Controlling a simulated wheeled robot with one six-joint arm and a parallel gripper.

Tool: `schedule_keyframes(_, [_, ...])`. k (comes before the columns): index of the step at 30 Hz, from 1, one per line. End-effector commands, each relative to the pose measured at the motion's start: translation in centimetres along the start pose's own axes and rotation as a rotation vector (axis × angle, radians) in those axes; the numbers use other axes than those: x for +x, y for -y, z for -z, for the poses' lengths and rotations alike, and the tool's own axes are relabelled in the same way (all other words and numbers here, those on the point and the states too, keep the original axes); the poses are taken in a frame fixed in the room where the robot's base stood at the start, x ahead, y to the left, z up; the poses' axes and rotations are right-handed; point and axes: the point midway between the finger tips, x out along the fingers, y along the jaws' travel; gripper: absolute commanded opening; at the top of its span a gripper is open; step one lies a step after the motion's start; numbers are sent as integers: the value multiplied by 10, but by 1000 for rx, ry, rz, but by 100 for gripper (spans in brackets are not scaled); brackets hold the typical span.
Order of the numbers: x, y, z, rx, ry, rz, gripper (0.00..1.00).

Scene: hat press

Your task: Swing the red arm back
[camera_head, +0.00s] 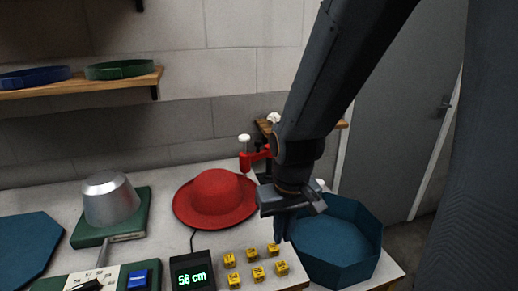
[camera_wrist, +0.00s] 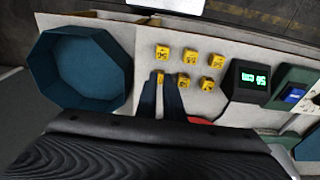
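The red arm (camera_head: 254,158) shows in the head view behind the red hat, at the back of the table. A white knob (camera_head: 244,138) stands at its left end, and its right part is hidden behind my arm. My gripper (camera_head: 281,238) points down in front of it, between the red hat (camera_head: 217,198) and the blue octagonal box. In the wrist view my gripper's two dark fingers (camera_wrist: 161,77) are a little apart, with a yellow cube visible between them and nothing held. The red arm cannot be made out there; only a red sliver (camera_wrist: 200,121) shows.
The blue octagonal box (camera_head: 338,242) stands right of my gripper. Several yellow cubes (camera_head: 258,274) lie in front, beside a display (camera_head: 193,272) reading 56 cm. A metal form (camera_head: 110,198) on a green base is at left. A wooden shelf (camera_head: 80,86) hangs on the wall.

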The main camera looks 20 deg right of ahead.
Motion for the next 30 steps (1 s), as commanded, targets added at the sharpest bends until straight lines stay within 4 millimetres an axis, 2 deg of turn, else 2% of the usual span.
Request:
schedule_keyframes(1, [1, 0, 2, 0, -6, 0, 17])
schedule_keyframes(4, [9, -2, 17, 3, -51, -1, 34])
schedule_keyframes(5, [12, -2, 25, 5, -75, -1, 39])
schedule_keyframes(6, [18, -3, 37, 7, -113, -2, 40])
schedule_keyframes(8, [26, -5, 59, 10, -184, -4, 40])
schedule_keyframes(12, [42, -11, 118, 19, -378, -9, 40])
schedule_keyframes(17, [49, -20, 178, 29, -599, -17, 40])
schedule_keyframes(24, [43, -33, 254, 39, -933, -30, 40])
schedule_keyframes(30, [28, -44, 296, 46, -1199, -44, 40])
